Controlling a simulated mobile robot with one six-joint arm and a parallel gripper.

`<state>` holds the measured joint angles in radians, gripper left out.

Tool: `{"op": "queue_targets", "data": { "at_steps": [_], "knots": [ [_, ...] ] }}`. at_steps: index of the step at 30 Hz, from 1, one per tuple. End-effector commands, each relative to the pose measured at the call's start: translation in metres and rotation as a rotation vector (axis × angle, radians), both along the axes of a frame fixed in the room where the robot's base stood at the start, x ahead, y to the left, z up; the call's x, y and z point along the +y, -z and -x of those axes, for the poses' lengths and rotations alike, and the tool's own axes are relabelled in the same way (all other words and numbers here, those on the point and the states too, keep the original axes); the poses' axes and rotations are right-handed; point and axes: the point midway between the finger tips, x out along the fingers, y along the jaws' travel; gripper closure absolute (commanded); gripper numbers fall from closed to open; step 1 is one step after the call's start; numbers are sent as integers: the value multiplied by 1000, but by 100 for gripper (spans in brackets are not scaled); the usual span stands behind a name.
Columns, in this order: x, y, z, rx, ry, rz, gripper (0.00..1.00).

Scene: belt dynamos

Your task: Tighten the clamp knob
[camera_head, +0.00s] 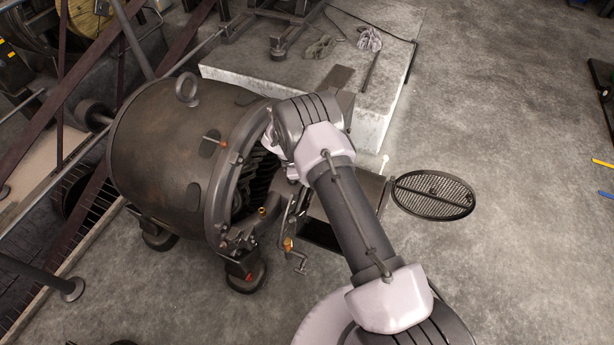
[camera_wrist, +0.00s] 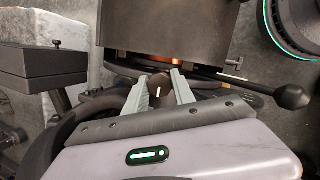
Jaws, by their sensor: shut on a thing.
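The clamp knob (camera_wrist: 159,86) is a small dark round knob with a white line on its face, in the middle of the wrist view. My gripper (camera_wrist: 160,89) has its two grey ribbed fingers on either side of the knob and is shut on it. Behind the knob, a dark housing (camera_wrist: 165,30) shows a strip of copper in its lower opening. In the head view the large brown dynamo (camera_head: 160,150) lies on its side at the left. My wrist reaches its open end there and hides the knob and the fingertips.
A lever with a black ball end (camera_wrist: 292,96) sticks out right of the knob. A dark box (camera_wrist: 40,65) is at the left of the wrist view. A pale stone block (camera_head: 390,90) lies behind the dynamo. A round grate (camera_head: 434,194) lies on open floor at right.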

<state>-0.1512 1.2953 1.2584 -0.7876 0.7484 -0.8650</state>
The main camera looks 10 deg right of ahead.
Motion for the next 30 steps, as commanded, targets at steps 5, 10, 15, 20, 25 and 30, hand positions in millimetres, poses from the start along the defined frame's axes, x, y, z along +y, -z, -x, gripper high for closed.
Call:
{"op": "queue_targets", "data": {
  "at_steps": [5,10,15,20,25,30],
  "knots": [
    [0,0,0,1,1,1,100],
    [0,0,0,1,1,1,62],
    [0,0,0,0,1,0,62],
    [1,-5,0,0,0,0,62],
    [12,-38,2,-1,-1,0,62],
    [28,-86,6,-1,0,-1,62]
  ]
}}
